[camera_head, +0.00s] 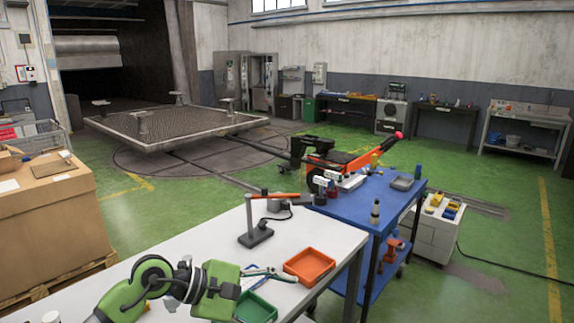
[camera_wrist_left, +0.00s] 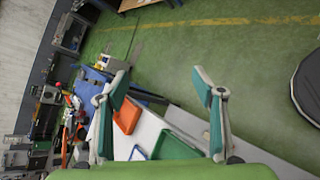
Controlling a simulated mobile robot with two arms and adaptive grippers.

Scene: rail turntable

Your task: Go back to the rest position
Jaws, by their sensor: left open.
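My left arm comes in at the bottom left of the head view, over the white table (camera_head: 185,258). Its green wrist leads to the left gripper (camera_head: 272,276), beside the orange tray (camera_head: 309,265) and green tray (camera_head: 256,308). In the left wrist view, the left gripper's (camera_wrist_left: 162,82) two teal fingers stand wide apart with nothing between them. Beyond them that view shows the orange tray (camera_wrist_left: 127,116), the green tray (camera_wrist_left: 177,149) and part of a blue tray (camera_wrist_left: 138,153). My right gripper is in neither view.
A grey stand with an orange-topped arm (camera_head: 257,235) is on the white table. A blue table (camera_head: 345,217) with a bottle (camera_head: 375,212) adjoins it. A large cardboard box (camera_head: 45,225) is at left. Green floor (camera_head: 180,215) lies clear behind the white table.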

